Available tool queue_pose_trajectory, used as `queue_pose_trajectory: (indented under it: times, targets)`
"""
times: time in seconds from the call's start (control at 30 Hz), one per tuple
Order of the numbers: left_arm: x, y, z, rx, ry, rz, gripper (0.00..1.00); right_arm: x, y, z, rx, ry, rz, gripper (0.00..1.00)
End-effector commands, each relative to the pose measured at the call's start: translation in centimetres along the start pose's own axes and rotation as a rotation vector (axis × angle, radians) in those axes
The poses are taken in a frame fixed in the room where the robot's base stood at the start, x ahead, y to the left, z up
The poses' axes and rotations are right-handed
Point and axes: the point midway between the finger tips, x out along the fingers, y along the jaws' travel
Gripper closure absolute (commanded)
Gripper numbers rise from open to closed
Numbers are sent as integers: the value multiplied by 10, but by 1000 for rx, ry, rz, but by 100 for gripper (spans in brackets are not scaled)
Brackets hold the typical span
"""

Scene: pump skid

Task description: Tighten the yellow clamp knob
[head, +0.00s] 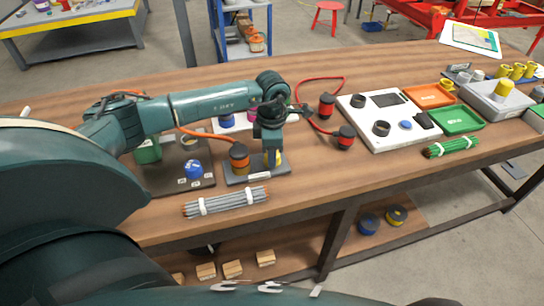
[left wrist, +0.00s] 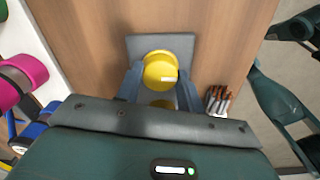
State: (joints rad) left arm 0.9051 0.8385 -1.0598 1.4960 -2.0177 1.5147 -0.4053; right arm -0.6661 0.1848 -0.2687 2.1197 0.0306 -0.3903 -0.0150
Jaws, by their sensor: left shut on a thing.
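The yellow clamp knob (left wrist: 160,70) sits between the two fingers of my left gripper (left wrist: 159,88) in the left wrist view. The fingers are shut on its sides. In the head view my left gripper (head: 271,150) points down over the knob (head: 277,157), which is mostly hidden behind it. The knob stands on a dark grey plate (head: 247,174), whose end shows beyond the knob in the left wrist view (left wrist: 135,45). How far the knob is turned cannot be told. My right gripper is not in view.
An orange-and-black plug (head: 239,158) with an orange hose stands beside my left gripper. A blue knob (head: 193,169) stands on a dark panel to the left. A bundle of grey rods (head: 226,202) lies in front. A white panel (head: 388,122) and green tray (head: 458,121) lie right.

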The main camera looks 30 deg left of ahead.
Motion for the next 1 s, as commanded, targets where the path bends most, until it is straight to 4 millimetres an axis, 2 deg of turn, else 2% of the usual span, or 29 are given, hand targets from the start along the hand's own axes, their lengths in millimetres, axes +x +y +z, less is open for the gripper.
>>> queue_pose_trajectory:
  times: [0.33,0.5,0.7,1.0]
  targets:
    - [2,1,0,324,-11,4,85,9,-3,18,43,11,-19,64]
    - [1,2,0,462,-14,5,85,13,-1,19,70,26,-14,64]
    - [0,1,0,588,-17,4,85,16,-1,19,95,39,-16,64]
    - [0,1,0,687,-20,3,85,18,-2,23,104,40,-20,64]
